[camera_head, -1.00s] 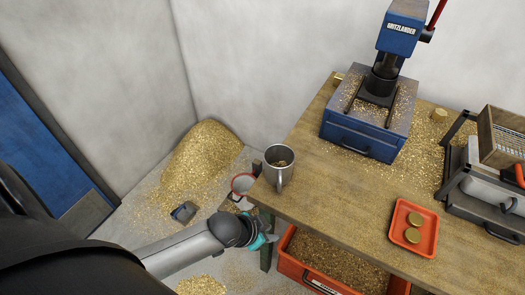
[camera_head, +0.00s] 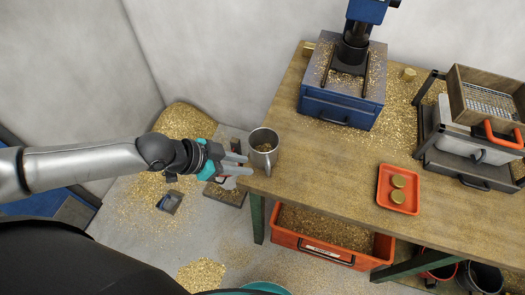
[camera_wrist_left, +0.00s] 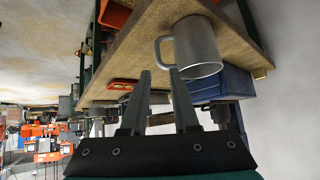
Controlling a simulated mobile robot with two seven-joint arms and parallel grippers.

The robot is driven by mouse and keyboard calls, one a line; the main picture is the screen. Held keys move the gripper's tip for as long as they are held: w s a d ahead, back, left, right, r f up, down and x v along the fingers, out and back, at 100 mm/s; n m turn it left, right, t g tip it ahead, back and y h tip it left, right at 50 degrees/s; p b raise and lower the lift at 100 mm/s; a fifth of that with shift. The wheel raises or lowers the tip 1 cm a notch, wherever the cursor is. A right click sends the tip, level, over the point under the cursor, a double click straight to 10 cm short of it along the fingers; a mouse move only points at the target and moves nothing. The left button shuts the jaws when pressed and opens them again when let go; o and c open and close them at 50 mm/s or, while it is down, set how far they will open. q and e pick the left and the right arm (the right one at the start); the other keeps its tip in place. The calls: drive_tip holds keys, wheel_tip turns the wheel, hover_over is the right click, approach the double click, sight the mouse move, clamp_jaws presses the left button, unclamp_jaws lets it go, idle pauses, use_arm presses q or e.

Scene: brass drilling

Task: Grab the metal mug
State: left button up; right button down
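The metal mug (camera_head: 264,146) is grey, stands upright at the left corner of the wooden table and holds some brass-coloured bits. Its handle points to the front in the head view. In the left wrist view the mug (camera_wrist_left: 197,48) shows upside down, beyond the fingertips, with its handle to the left. My left gripper (camera_head: 246,164) is just left of the mug in the head view. In the left wrist view my left gripper (camera_wrist_left: 160,76) has its two fingers apart with nothing between them. My right gripper is not in view.
The wooden table (camera_head: 320,185) carries a blue press (camera_head: 342,95), a red tray (camera_head: 398,188) with two brass discs, and a sieve box (camera_head: 487,98). A red crate (camera_head: 325,238) of shavings is under the table. Shavings (camera_head: 185,122) are heaped on the floor.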

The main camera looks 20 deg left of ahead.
use_arm(q)
approach(276, 177)
drive_tip(key=shift+w+d+r+b, duration=0.15)
drive_tip(key=shift+w+d+b, duration=0.1)
drive_tip(key=shift+w+d, duration=0.25)
drive_tip(key=shift+w+d+r+b, duration=0.2)
drive_tip(key=shift+w+d, duration=0.25)
drive_tip(key=shift+w, duration=0.1)
drive_tip(key=shift+b+x, duration=0.35)
drive_tip(key=shift+x, duration=2.6)
drive_tip(key=shift+s, duration=0.15)
clamp_jaws()
drive_tip(key=shift+r, duration=0.1)
